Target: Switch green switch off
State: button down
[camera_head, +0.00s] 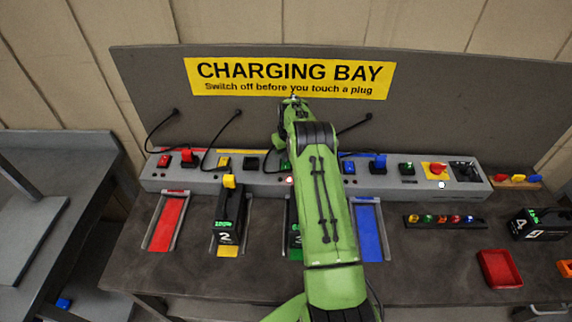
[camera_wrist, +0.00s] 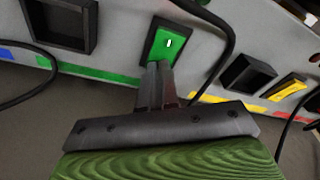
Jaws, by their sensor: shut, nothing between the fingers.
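The green switch (camera_wrist: 166,43) shows in the wrist view as a green rocker in a dark frame with a small white mark, on the grey charging panel. My gripper (camera_wrist: 160,72) is shut and empty, its fingertips just below the switch and overlapping its lower edge in the picture. I cannot tell whether they touch it. In the head view my green arm covers most of the green bay, and the gripper end is hidden behind it. A small part of the green switch area (camera_head: 284,165) shows left of the arm.
A black cable (camera_wrist: 228,50) hangs close right of my fingers. An empty dark socket (camera_wrist: 62,24) is at left, and the yellow switch (camera_wrist: 288,90) at right. In the head view, battery 2 (camera_head: 229,215) stands in the yellow bay; the blue bay (camera_head: 370,232) is empty.

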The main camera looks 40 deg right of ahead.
jog(key=shift+f, duration=0.1)
notch_tip(320, 180, up, 7)
jog(key=p, duration=0.3)
dwell(0.4)
jog(key=shift+s, duration=0.1)
